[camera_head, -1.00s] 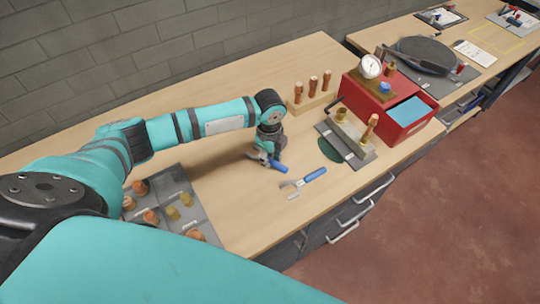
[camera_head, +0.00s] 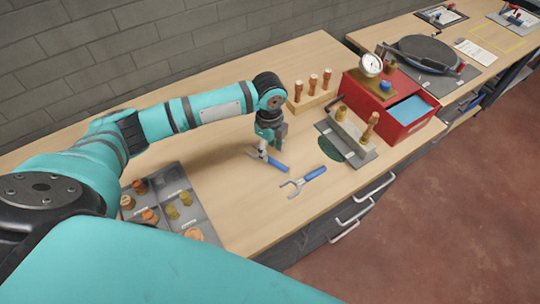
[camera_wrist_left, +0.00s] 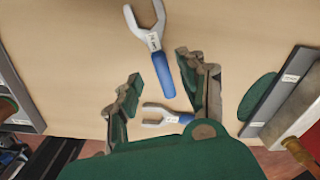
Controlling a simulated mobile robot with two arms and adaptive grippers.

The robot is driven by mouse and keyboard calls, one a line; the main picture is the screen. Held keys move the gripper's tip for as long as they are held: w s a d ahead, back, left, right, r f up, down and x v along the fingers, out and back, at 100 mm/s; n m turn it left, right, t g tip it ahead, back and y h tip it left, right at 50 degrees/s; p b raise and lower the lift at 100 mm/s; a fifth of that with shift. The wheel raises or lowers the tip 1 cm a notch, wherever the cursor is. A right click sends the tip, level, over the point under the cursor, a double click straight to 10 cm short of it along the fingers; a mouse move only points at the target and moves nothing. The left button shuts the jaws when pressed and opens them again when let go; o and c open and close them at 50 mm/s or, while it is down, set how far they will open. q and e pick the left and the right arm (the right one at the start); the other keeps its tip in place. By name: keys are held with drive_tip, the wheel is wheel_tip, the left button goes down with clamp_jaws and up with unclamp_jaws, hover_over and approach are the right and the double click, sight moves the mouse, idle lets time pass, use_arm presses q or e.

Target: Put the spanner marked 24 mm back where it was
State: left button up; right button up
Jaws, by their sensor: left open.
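Two spanners with grey open-ended heads and blue handles lie on the wooden bench. The farther spanner (camera_head: 276,166) is by my left gripper (camera_head: 268,150); the nearer spanner (camera_head: 315,174) lies closer to the front edge. In the left wrist view my open left gripper (camera_wrist_left: 160,77) has its fingers on either side of the farther spanner's handle (camera_wrist_left: 164,75). The nearer spanner (camera_wrist_left: 168,118) shows below it, crosswise. Both carry small white labels; I cannot surely read which says 24 mm. My right gripper is not in view.
A grey compartment tray (camera_head: 203,222) with copper and brass fittings is at the left. A dark green disc (camera_head: 331,148), a grey fixture plate (camera_head: 362,163) and a red box with a gauge (camera_head: 407,124) stand right. A wooden peg rack (camera_head: 321,101) is behind.

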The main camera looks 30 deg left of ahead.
sight(270, 158)
use_arm(q)
wheel_tip(270, 158, up, 8)
drive_tip(key=b, duration=0.1)
idle(0.5)
